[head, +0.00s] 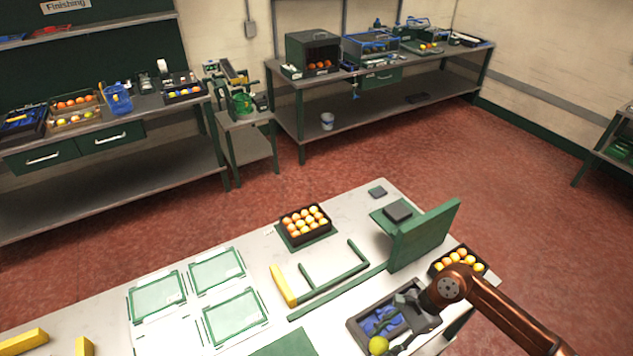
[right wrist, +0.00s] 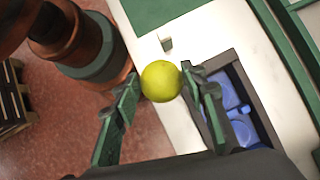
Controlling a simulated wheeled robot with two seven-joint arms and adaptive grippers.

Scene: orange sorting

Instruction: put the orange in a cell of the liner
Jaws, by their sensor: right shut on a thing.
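My right gripper (right wrist: 160,88) is shut on a yellow-green orange (right wrist: 161,79), held between its two green fingers. In the head view the orange (head: 378,345) shows near the bottom edge, by the near left corner of a dark tray (head: 354,325). The tray holds blue pieces (head: 383,320), which also show in the right wrist view (right wrist: 228,90). A dark crate (head: 304,238) holds oranges in rows; any liner cells there are too small to make out. A second crate of oranges (head: 458,262) is partly hidden behind my right arm. My left gripper is not in view.
A green upright panel (head: 424,237) stands between the two crates. Green rails (head: 336,291) and a yellow bar (head: 283,286) lie on the table. Green-framed panels (head: 216,269) lie flat at the left. Benches stand beyond the red floor.

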